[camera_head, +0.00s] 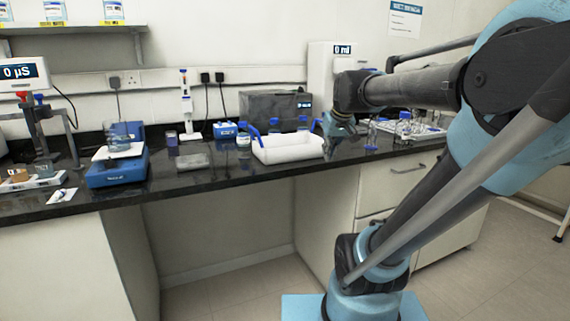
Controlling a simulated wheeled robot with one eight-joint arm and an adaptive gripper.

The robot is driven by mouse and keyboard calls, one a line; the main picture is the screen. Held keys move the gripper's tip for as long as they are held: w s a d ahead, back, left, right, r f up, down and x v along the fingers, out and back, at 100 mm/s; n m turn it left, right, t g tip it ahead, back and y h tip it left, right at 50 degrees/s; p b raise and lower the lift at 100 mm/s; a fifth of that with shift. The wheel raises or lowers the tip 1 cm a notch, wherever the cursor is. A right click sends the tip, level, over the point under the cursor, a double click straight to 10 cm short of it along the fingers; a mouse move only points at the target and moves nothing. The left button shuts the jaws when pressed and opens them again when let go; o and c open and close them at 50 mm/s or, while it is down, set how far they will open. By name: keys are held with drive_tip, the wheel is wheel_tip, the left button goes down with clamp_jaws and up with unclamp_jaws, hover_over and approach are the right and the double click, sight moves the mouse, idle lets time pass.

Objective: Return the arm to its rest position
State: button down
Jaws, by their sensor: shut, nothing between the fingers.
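My arm comes in from the right in the head view, bent above its light-blue base. Its dark forearm reaches left over the bench. My gripper (343,127) hangs at the end of the forearm, just right of a white tray (285,150) and above the black bench top. It is small in the picture and partly dark against the things behind it. It is shut and holds nothing.
The black bench top (222,181) carries a blue stirrer with a beaker (122,138), a stand with a meter at the left, a grey box (268,106) and glassware in a rack (408,128). A shelf (70,30) hangs at upper left. The front strip of the bench is mostly clear.

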drive_tip(key=s+d+f+m+g+h, duration=0.1)
drive_tip(key=s+d+f+m+g, duration=0.1)
drive_tip(key=s+f, duration=1.7)
drive_tip(key=shift+d+f+g, duration=0.25)
drive_tip(key=shift+d+g, duration=0.35)
drive_tip(key=shift+d, duration=0.6)
drive_tip(key=shift+s, duration=0.1)
